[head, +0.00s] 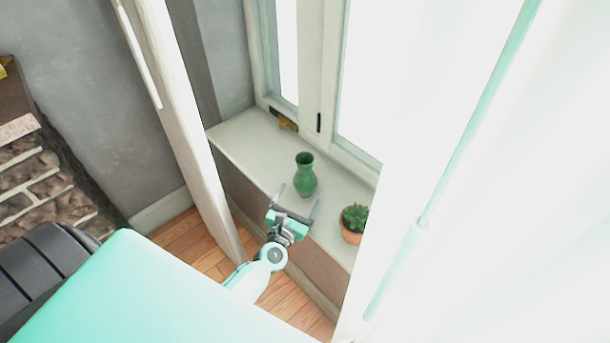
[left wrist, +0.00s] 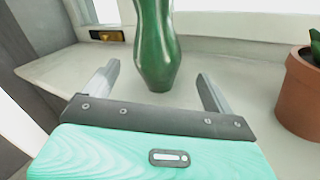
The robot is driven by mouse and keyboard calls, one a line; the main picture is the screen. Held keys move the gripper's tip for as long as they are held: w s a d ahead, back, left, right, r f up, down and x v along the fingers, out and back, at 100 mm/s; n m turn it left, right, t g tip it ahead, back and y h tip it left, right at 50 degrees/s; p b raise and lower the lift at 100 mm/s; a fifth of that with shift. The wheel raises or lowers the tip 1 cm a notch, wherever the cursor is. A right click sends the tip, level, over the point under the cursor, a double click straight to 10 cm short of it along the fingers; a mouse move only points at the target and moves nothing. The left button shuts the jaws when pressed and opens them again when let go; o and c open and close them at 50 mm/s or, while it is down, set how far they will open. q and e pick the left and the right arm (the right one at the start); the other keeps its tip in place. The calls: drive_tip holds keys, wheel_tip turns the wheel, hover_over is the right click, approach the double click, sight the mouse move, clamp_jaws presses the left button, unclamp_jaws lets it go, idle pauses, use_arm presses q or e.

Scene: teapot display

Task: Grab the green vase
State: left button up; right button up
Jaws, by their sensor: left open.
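The green vase (head: 305,175) stands upright on the white window sill (head: 250,150) in the head view. It also shows in the left wrist view (left wrist: 155,45), where its top is cut off by the frame. My left gripper (head: 298,198) is open and empty at the front edge of the sill. Its two fingers (left wrist: 158,82) point toward the vase, which stands just beyond the tips and lines up with the gap between them. No contact between fingers and vase shows. My right gripper is not in view.
A potted succulent (head: 353,222) in a terracotta pot stands on the sill right of the vase. The window frame (head: 320,90) rises behind the sill. A pale post (head: 180,110) stands at the left. A brass latch (left wrist: 107,35) lies at the sill's back left.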

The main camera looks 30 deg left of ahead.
sight(302, 191)
use_arm(q)
drive_tip(key=w, duration=0.3)
drive_tip(key=shift+w+a, duration=0.15)
drive_tip(key=shift+a, duration=0.05)
drive_tip(key=w+p, duration=0.1)
drive_tip(key=w, duration=0.1)
drive_tip(key=w+a+p, duration=0.1)
drive_tip(key=w, duration=0.1)
drive_tip(key=shift+w, duration=0.55)
drive_tip(key=shift+c, duration=1.3)
drive_tip(key=c, duration=1.1)
drive_tip(key=shift+r, duration=0.1)
